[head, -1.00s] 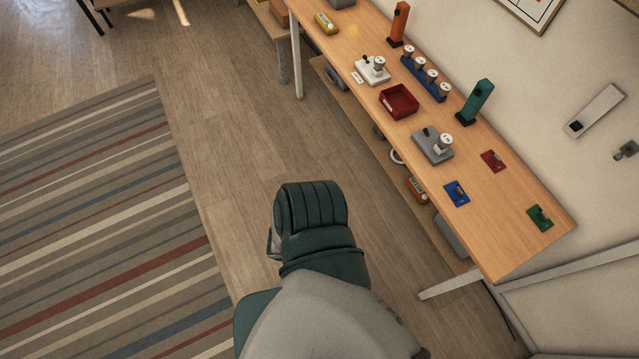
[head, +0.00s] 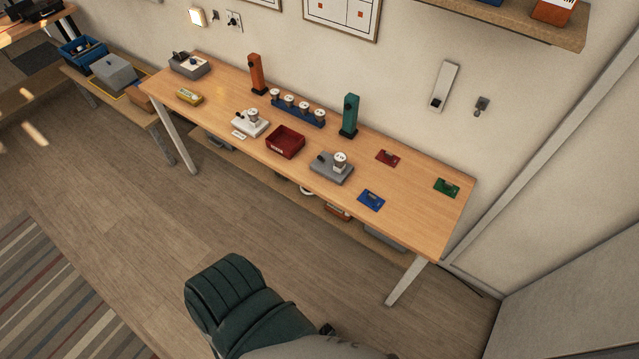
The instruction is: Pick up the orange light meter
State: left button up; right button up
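An orange upright block with a dark base (head: 257,74), which looks like the orange light meter, stands near the back edge of the wooden table (head: 420,215), left of its middle. A similar green upright block (head: 349,115) stands farther right along the same edge. Nothing touches the orange block. Neither of my grippers shows in the head view. A dark green padded part of my own body fills the bottom middle, apart from the table.
The table also holds a blue rack with white knobs (head: 298,108), a red tray (head: 285,142), a white device (head: 250,123), a grey device (head: 331,167), a yellow item (head: 189,97) and small red, blue and green cards. The floor (head: 130,210) in front is clear.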

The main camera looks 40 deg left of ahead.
aim_at(333, 210)
jog(key=u, duration=1.25)
